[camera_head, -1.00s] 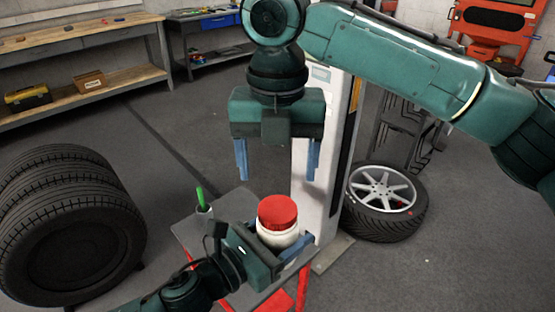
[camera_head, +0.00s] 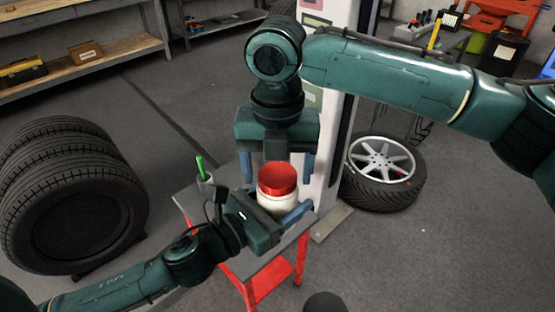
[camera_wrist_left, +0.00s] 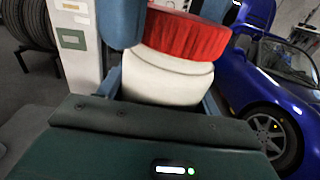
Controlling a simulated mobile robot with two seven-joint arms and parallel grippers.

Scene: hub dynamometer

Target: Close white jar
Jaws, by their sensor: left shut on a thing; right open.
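The white jar (camera_head: 277,204) stands upright on the small grey-topped table with its red lid (camera_head: 277,179) on top. My left gripper (camera_head: 285,216) is shut on the jar body from the front left. In the left wrist view the white jar (camera_wrist_left: 166,77) sits between my blue fingers, with the red lid (camera_wrist_left: 185,34) above it. My right gripper (camera_head: 277,168) is open and points down from above, its blue fingers on either side of the lid. In the left wrist view parts of its fingers show beside the lid. I cannot tell whether they touch it.
The table (camera_head: 262,266) has red legs. A white and grey machine column (camera_head: 325,150) is right behind the table. Stacked tyres (camera_head: 75,195) stand left, and a wheel (camera_head: 383,173) lies right.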

